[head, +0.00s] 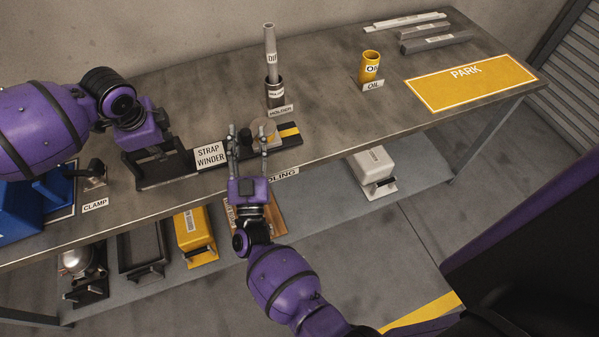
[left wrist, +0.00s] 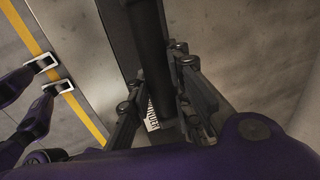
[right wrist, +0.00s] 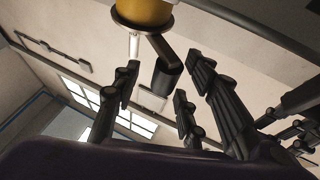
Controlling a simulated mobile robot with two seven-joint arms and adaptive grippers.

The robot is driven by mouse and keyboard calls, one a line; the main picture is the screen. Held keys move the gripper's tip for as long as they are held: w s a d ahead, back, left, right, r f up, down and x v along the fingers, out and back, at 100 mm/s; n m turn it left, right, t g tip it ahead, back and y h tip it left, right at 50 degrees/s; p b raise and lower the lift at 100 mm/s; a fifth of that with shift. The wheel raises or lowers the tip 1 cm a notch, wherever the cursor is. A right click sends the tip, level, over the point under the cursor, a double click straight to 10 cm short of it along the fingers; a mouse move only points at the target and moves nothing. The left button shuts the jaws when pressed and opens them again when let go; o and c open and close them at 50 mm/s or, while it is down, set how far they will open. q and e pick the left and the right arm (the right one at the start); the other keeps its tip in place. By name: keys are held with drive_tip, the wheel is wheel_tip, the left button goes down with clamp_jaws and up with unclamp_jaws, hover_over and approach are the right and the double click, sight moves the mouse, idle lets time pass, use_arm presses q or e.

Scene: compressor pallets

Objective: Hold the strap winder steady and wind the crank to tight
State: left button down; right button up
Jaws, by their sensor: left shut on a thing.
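The strap winder lies along the bench's front edge, with a round drum (head: 264,128), a dark base with a yellow stripe (head: 290,132) and a long black bar toward the left. My left gripper (head: 160,160) is shut on that bar, which shows between its fingers in the left wrist view (left wrist: 150,60). The crank's black knob (head: 245,139) is beside the drum. My right gripper (head: 248,131) is open, with its fingers to either side of the knob. In the right wrist view the crank arm (right wrist: 159,46) and knob (right wrist: 166,76) hang between the spread fingers; I see no contact.
The strap winder label (head: 210,154) stands between my grippers. A holder with a grey tube (head: 270,55) stands behind, and a yellow oil cup (head: 371,66) and yellow park mat (head: 470,83) are to the right. A clamp (head: 95,175) is at left.

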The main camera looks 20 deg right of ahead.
drive_tip(key=s+d, duration=0.2)
drive_tip(key=d, duration=0.1)
drive_tip(key=s+d, duration=0.1)
drive_tip(key=shift+d+f, duration=0.3)
drive_tip(key=shift+f, duration=0.05)
drive_tip(key=v, duration=1.2)
drive_tip(key=s+d+f+n+g+y, duration=0.4)
drive_tip(key=s+f+g+y, duration=0.4)
drive_tip(key=s+f, duration=0.2)
drive_tip(key=shift+s+d+f+n, duration=0.35)
drive_tip(key=shift+d+f, duration=0.5)
drive_tip(key=shift+f, duration=0.55)
drive_tip(key=shift+c, duration=0.3)
